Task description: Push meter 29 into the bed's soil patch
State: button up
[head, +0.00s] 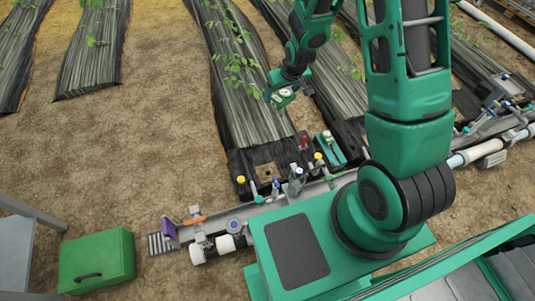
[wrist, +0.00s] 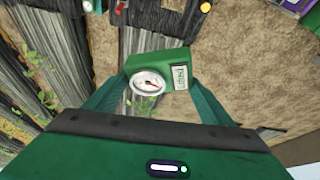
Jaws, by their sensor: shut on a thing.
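My gripper (head: 281,84) is shut on a green box-shaped meter (wrist: 163,66) with a round white dial, a red needle and a pale label; the label is too small to read surely. The meter also shows in the head view (head: 284,96), held above the black-covered bed. My fingers (wrist: 155,80) grip it from both sides in the wrist view. A bare brown soil patch (head: 266,170) shows in the black sheet at the bed's near end, below and nearer than the gripper. The meter's lower end is hidden.
A green and white item (head: 327,147) lies right of the soil patch. Yellow-capped (head: 240,180) and red-topped fittings stand around it, with a pipe rail (head: 225,222) in front. A green toolbox (head: 97,258) stands at lower left. Bare ground lies left of the bed.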

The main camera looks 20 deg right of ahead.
jog(key=w+a+f+n+y, duration=0.1)
jog(key=w+f+n, duration=0.15)
jog(key=f, duration=0.65)
jog(key=w+a+f+n+y, duration=0.1)
jog(key=w+f+n, duration=0.15)
jog(key=f, duration=0.65)
jog(key=s+a+f+n, duration=0.1)
jog(key=f+n, duration=0.1)
jog(key=f, duration=0.9)
jog(key=s+a+f+n+g+y, duration=0.1)
jog(key=f+n, duration=0.1)
jog(key=f, duration=0.9)
jog(key=s+a+f+n+g, duration=0.1)
jog(key=s+f+n, duration=0.1)
jog(key=f, duration=1)
jog(key=shift+a, duration=0.15)
jog(key=shift+s+f, duration=0.1)
jog(key=shift+f, duration=1.2)
jog(key=shift+f, duration=0.3)
jog(key=shift+f, duration=0.2)
jog(key=o, duration=1.2)
